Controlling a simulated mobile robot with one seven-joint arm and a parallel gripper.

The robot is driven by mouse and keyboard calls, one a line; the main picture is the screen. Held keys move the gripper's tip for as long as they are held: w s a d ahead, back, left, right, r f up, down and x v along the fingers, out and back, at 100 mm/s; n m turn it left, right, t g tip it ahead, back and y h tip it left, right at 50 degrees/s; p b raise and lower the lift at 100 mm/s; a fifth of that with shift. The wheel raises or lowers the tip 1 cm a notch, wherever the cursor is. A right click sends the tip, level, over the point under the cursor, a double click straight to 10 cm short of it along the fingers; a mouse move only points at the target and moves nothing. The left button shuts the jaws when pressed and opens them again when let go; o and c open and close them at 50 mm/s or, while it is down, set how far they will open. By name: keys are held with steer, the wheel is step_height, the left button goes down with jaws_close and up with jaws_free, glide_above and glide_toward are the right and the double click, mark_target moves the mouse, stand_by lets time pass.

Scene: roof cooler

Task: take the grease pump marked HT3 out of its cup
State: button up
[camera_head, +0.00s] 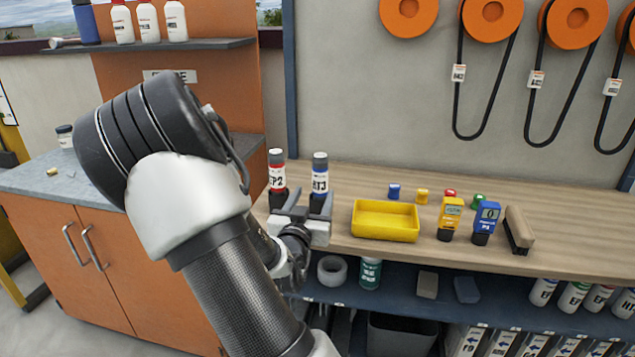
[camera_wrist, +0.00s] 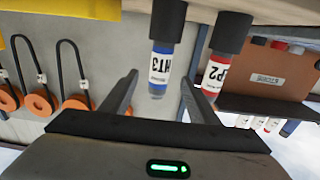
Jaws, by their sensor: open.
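The grease pump marked HT3 (camera_head: 320,172), with a blue band and grey cap, stands upright in its dark cup (camera_head: 317,204) on the bench. In the wrist view, which is upside down, the HT3 pump (camera_wrist: 160,67) hangs from its cup (camera_wrist: 167,20). My gripper (camera_head: 309,200) is open and empty, close in front of the cups. In the wrist view my gripper (camera_wrist: 159,78) has its fingers on either side of the HT3 pump; I cannot tell whether they reach around it.
A red-banded pump marked EP2 (camera_head: 277,172) stands in a cup just left of HT3, close to one finger. A yellow tray (camera_head: 385,238), yellow and blue devices (camera_head: 486,222) and a brush (camera_head: 518,230) are to the right. Orange reels (camera_head: 492,15) hang on the wall.

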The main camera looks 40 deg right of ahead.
mark_target(319, 183)
steer(key=b+x, duration=0.2)
steer(key=x, duration=0.7)
steer(key=shift+f, duration=0.1)
steer(key=shift+w+d+b, duration=0.25)
steer(key=shift+w+b, duration=0.05)
steer(key=shift+b, duration=0.05)
jaws_close()
